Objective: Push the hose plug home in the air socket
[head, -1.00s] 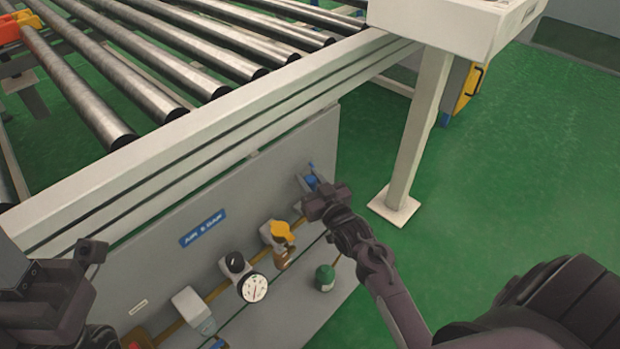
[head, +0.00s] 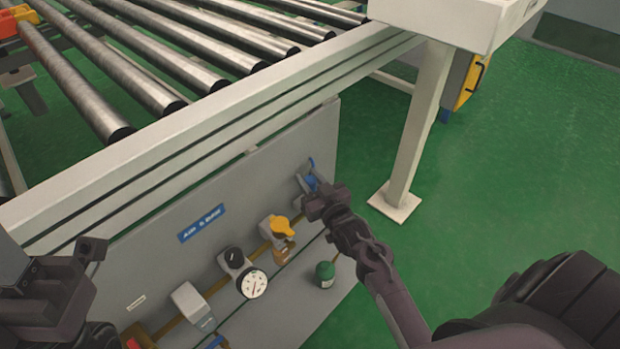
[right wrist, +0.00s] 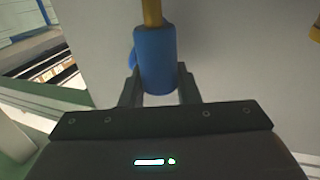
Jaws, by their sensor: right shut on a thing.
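The blue hose plug (right wrist: 155,60) is between the two fingers of my right gripper (right wrist: 158,88) in the right wrist view. A brass-coloured stem (right wrist: 152,13) runs from the plug's far end; I cannot tell how deep the plug sits in the air socket. In the head view my right gripper (head: 317,203) is shut at the right end of the grey panel (head: 265,190), and a bit of blue (head: 311,181) shows just beyond it. The socket is mostly hidden there by the gripper. My left gripper (head: 92,250) is at the lower left, its fingers unclear.
The panel carries a yellow-handled valve (head: 280,228), a gauge (head: 253,284), a black knob (head: 234,257) and a green cylinder (head: 325,274). A roller conveyor (head: 190,65) is above it. A white post (head: 415,130) stands to the right, with open green floor (head: 520,160) beyond.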

